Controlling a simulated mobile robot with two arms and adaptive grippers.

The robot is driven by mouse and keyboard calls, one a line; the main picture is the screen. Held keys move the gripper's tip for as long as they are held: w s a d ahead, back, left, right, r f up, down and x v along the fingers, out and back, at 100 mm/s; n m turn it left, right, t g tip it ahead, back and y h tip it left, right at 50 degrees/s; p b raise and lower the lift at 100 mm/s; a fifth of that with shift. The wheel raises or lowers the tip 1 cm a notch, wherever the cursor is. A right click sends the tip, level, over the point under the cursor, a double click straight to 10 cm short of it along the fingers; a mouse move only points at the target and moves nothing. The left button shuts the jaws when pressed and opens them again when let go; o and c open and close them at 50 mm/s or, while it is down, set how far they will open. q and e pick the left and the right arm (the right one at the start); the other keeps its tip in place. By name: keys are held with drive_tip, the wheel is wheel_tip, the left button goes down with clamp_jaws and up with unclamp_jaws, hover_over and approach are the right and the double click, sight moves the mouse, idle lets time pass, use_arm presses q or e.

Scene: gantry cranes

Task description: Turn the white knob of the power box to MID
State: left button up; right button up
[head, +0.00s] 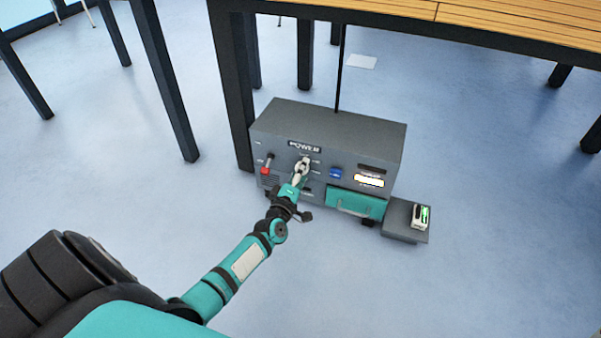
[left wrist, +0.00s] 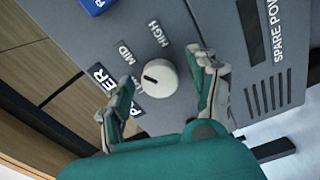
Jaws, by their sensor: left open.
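The grey power box (head: 330,131) stands on the floor under the wooden table, its front facing me. Its round white knob (left wrist: 158,78) has a dark pointer mark directed left in the left wrist view, toward a spot below the MID label (left wrist: 126,52). The HIGH label (left wrist: 157,33) is above the knob there; a further label is partly hidden by a finger. My left gripper (head: 300,172) is at the box front, largely covering the knob in the head view. Its fingers (left wrist: 155,87) are open, one on each side of the knob; contact cannot be told.
A red-tipped lever (head: 266,166) is left of the knob, a blue button (head: 335,173) right. A teal drawer front (head: 350,204) is below. A side ledge (head: 398,230) bears a small device (head: 421,216). Dark table legs (head: 235,90) stand behind; the floor in front is clear.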

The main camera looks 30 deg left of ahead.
use_arm(q)
drive_tip(key=v, duration=1.2)
